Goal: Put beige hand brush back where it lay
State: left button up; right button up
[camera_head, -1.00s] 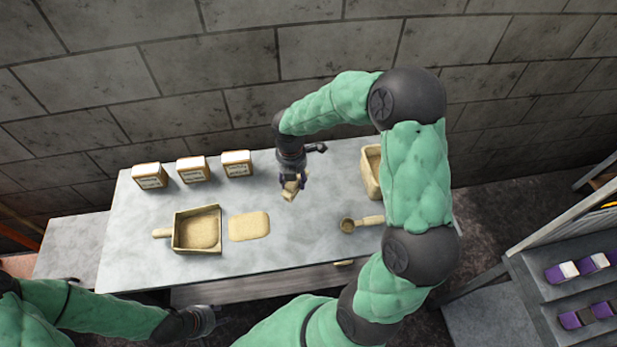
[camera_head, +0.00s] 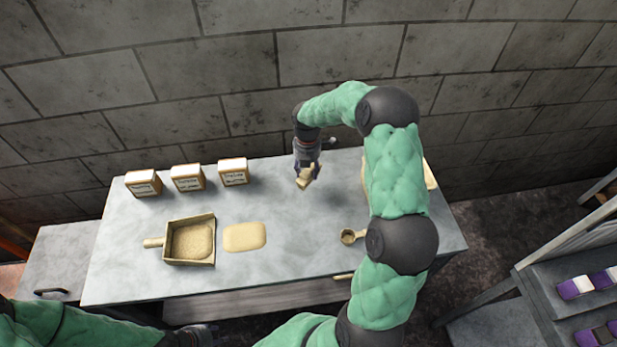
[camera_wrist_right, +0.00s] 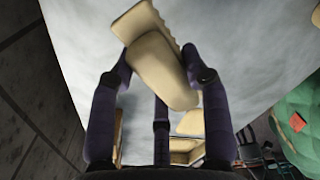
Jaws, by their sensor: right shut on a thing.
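The beige hand brush (camera_head: 305,182) is held in my right gripper (camera_head: 307,171) over the back middle of the grey table (camera_head: 300,265). In the right wrist view the brush (camera_wrist_right: 155,58) sits tilted between the dark fingers of the gripper (camera_wrist_right: 163,78), with pale tabletop behind it. The brush seems to be above the table; the exact gap cannot be told. My left gripper (camera_head: 207,335) is only partly seen at the bottom edge, away from the table objects, and its fingers are not clear.
A beige dustpan (camera_head: 190,240) and a flat beige patch (camera_head: 244,237) lie left of centre. Three labelled boxes (camera_head: 187,178) stand along the back left. A beige scoop (camera_head: 349,237) lies at right, partly behind my right arm. A shelf with purple packs (camera_head: 590,284) stands far right.

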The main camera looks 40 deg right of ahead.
jog(key=shift+w+d+f+b, duration=0.15)
jog(key=shift+w+d+f, duration=0.2)
jog(key=shift+f, duration=0.2)
jog(key=shift+w+d+f+b, duration=0.15)
jog(key=shift+w+d+f, duration=0.15)
jog(key=shift+f, duration=0.2)
notch_tip(320, 180, down, 3)
jog(key=shift+d+f+b, duration=0.1)
jog(key=shift+b, duration=0.7)
jog(key=o, duration=1.2)
jog(key=shift+f, duration=0.1)
notch_tip(320, 180, up, 12)
jog(key=p, duration=0.4)
jog(key=shift+r, duration=0.2)
